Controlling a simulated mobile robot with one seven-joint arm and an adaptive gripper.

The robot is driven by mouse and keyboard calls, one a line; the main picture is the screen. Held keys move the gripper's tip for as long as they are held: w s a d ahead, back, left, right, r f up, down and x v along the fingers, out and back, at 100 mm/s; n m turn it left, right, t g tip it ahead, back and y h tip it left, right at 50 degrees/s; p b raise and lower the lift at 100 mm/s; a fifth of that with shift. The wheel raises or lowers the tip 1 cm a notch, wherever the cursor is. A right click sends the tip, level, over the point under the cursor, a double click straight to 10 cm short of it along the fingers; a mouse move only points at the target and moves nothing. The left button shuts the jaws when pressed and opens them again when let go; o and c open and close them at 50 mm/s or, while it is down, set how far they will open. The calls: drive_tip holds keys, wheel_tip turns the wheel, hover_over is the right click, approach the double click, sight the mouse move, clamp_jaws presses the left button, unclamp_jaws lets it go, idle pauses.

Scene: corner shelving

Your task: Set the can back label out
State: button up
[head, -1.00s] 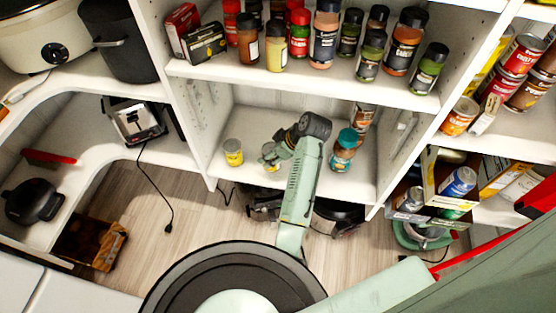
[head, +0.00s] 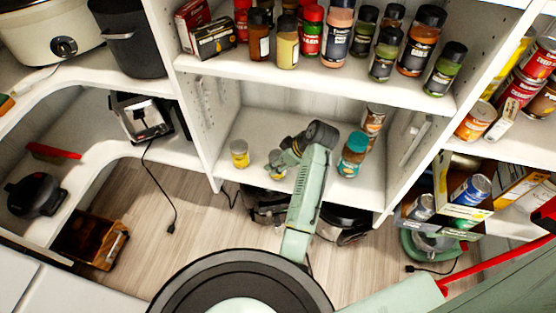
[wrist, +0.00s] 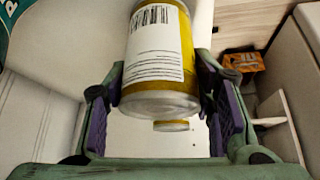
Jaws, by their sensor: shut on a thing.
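A yellow can (wrist: 158,60) with a white barcode label fills the middle of the wrist view. The barcode and printed lines on its label face the wrist camera. My gripper (wrist: 162,82) is shut on it, with a finger on each side. In the head view my gripper (head: 281,162) is low over the middle shelf, and the held can (head: 277,164) is partly hidden by it. Whether the can touches the shelf is unclear. A second yellow can (head: 239,154) stands on the shelf to the left; a small yellow can (wrist: 171,126) shows beyond the held one.
Spice jars line the shelf above (head: 300,68). The side panels (head: 205,130) bound the compartment. The shelf back left is bare.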

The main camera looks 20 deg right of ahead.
drive_tip(key=shift+f, duration=0.3)
drive_tip(key=o, duration=1.7)
drive_tip(key=v, duration=1.2)
drive_tip(key=shift+w, duration=0.1)
